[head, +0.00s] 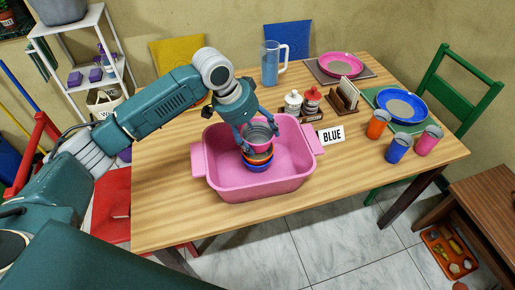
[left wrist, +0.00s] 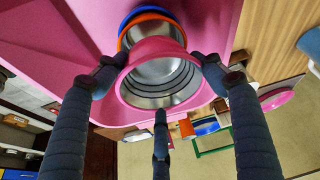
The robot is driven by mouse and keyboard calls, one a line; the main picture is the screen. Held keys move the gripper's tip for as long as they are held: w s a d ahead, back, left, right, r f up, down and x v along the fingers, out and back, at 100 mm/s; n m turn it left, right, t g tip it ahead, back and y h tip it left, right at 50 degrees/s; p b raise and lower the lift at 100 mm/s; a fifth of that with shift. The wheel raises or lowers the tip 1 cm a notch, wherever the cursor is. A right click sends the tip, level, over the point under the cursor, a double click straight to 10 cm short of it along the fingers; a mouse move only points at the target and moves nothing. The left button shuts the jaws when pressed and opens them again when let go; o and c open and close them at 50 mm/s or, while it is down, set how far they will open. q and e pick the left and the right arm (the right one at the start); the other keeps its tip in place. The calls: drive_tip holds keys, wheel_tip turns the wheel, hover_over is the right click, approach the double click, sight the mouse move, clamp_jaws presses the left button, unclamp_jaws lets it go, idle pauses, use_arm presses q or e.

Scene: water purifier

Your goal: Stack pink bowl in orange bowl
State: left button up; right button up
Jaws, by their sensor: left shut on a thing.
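The pink bowl (head: 260,147), with a grey metal inside, is held by its rim in my left gripper (head: 258,132). It is above the orange bowl (head: 259,158), which sits in a blue bowl (head: 260,168) inside the pink tub (head: 215,183). In the left wrist view the pink bowl (left wrist: 126,92) lies between the fingers of my left gripper (left wrist: 160,84), and the orange bowl (left wrist: 128,30) shows partly behind it. I cannot tell whether the pink bowl touches the orange one. My right gripper is not in view.
The tub walls surround the bowls, with free room inside to the right. Orange (head: 378,124), blue (head: 399,148) and pink (head: 428,140) cups stand at the right. A blue pitcher (head: 270,64) stands at the back.

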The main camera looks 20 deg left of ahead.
sight(256, 149)
use_arm(q)
drive_tip(key=shift+f, duration=0.8)
drive_tip(key=shift+c, duration=0.2)
drive_tip(key=shift+o, duration=0.2)
drive_tip(key=f, duration=0.3)
drive_tip(key=shift+s, duration=0.4)
drive_tip(key=shift+s+f, duration=0.1)
drive_tip(key=shift+s, duration=0.15)
drive_tip(key=shift+c, duration=0.8)
drive_tip(key=shift+f, duration=0.1)
drive_tip(key=shift+c, duration=0.5)
drive_tip(key=o, duration=1.2)
drive_tip(key=shift+w+f, duration=0.2)
drive_tip(key=shift+c, duration=0.2)
drive_tip(key=shift+o, duration=1.4)
drive_tip(key=shift+w+f, duration=0.15)
drive_tip(key=shift+w, duration=0.05)
drive_tip(key=shift+w+f, duration=0.15)
drive_tip(key=shift+w, duration=0.05)
drive_tip(key=shift+s, duration=0.15)
drive_tip(key=shift+r, duration=0.25)
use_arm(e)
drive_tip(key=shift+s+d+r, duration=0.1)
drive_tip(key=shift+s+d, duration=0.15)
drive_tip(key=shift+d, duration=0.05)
